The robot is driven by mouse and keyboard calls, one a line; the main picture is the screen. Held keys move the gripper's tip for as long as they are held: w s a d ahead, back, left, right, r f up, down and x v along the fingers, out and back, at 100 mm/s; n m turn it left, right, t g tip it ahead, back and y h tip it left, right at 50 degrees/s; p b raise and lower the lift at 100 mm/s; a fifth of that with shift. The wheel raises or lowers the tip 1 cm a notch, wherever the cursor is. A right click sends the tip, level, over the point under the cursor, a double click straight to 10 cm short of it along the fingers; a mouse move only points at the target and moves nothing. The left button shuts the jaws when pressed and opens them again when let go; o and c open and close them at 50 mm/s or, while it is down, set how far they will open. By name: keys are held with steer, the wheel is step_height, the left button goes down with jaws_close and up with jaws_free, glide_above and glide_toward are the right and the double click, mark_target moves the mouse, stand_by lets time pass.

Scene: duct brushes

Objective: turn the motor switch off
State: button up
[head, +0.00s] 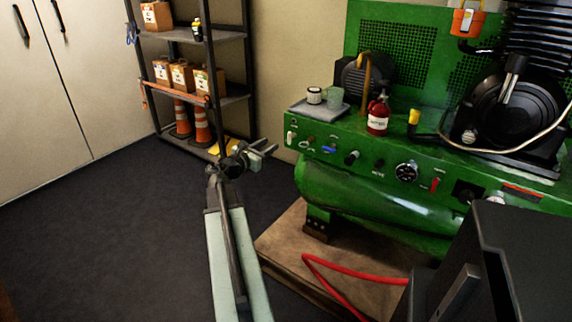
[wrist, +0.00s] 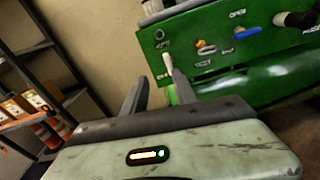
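A green compressor's control panel (head: 335,143) carries several controls; their labels are too small to read surely, so I cannot confirm which is the motor switch. A white lever (head: 291,137) sits at the panel's left end. In the wrist view this white lever (wrist: 168,64) stands just beyond my right fingertip, with small labels above and below it. My gripper (head: 268,150) is left of the panel. Its two fingers are apart in the wrist view (wrist: 157,88), with nothing between them. I cannot tell whether the right finger touches the lever.
An orange knob (head: 306,143), a blue handle (head: 329,150) and a black knob (head: 351,157) sit right of the lever. A tray (head: 318,112) with cups and a red bottle (head: 378,116) stand above. A shelf (head: 222,97) is at left; floor (head: 120,235) there is clear.

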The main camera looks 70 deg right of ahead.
mark_target(288, 136)
steer(key=shift+n+h, duration=0.3)
steer(key=shift+n, duration=0.3)
steer(key=x, duration=0.3)
steer(key=s+x, duration=0.1)
steer(key=x, duration=0.6)
steer(key=shift+s+a+f, duration=0.15)
steer(key=shift+s+a, duration=0.05)
steer(key=shift+s, duration=0.15)
steer(key=shift+c, duration=0.3)
